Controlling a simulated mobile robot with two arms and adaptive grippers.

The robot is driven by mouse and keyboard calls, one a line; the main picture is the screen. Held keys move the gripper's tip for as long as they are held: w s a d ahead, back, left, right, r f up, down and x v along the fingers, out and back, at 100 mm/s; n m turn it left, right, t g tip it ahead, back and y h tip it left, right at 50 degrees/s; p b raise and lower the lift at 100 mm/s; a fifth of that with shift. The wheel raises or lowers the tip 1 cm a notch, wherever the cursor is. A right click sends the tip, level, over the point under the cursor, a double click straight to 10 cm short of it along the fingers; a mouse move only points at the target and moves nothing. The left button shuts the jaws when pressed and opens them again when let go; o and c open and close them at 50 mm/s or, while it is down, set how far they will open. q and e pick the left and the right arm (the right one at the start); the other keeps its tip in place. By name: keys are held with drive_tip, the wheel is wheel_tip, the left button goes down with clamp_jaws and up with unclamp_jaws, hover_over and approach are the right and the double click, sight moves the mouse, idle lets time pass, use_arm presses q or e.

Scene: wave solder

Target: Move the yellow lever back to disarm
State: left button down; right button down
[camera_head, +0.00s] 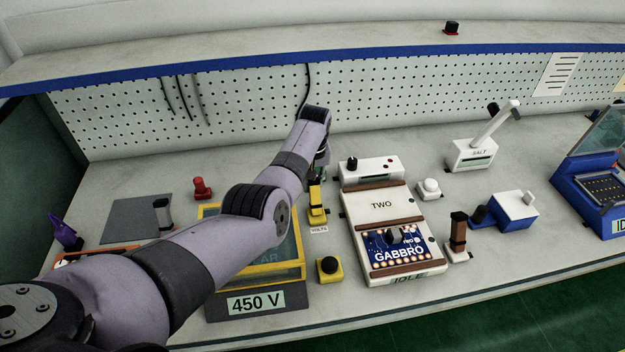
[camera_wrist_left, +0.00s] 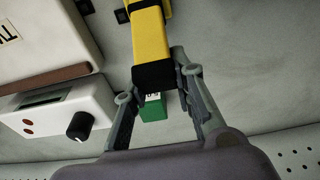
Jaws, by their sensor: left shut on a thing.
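The yellow lever (camera_head: 317,200) stands on the bench between a yellow-framed unit and a white fixture. A small label (camera_head: 319,229) reading VOLTS lies in front of it. My left gripper (camera_head: 322,158) is at the lever's top, partly hidden by my own arm. In the left wrist view the lever (camera_wrist_left: 150,45) runs from the top edge to between my left fingers (camera_wrist_left: 168,100), which are shut on its black end. A green block (camera_wrist_left: 153,108) with a small label shows just past that end. My right gripper is not in view.
The yellow-framed unit's display (camera_head: 256,302) reads 450 V. A yellow box with a black button (camera_head: 329,268) sits in front of the lever. The white fixture (camera_head: 382,206) marked TWO stands close on the right, with a white knob box (camera_head: 370,168) behind it.

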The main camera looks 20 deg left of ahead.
use_arm(q)
drive_tip(key=shift+w, duration=0.1)
drive_tip(key=c, duration=1.8)
unclamp_jaws()
drive_tip(key=o, duration=0.4)
drive_tip(key=shift+f, duration=0.1)
drive_tip(key=shift+o, duration=0.4)
wheel_tip(320, 180, up, 12)
drive_tip(key=s, duration=0.1)
drive_tip(key=shift+d, duration=0.4)
drive_tip(key=shift+s, duration=0.1)
